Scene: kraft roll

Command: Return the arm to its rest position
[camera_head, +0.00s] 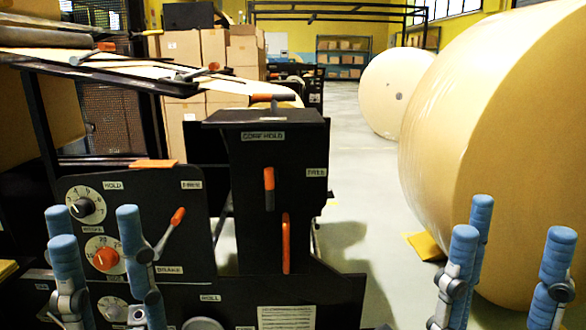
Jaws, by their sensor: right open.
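My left gripper (95,215) is at the lower left, in front of the black machine panel (190,230). Its blue fingers point up and stand apart, with nothing seen between them. My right gripper (513,230) is at the lower right, in front of the large kraft roll (490,140). Its blue fingers point up, spread apart and empty. Both wrists are cut off by the bottom edge of the picture.
The panel carries a black-knobbed dial (84,206), an orange dial (105,257) and an orange-tipped lever (171,230). Orange handles (285,243) are on the machine's black column (250,190). Another roll (392,92) stands farther back. Grey floor (360,215) is clear between machine and rolls.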

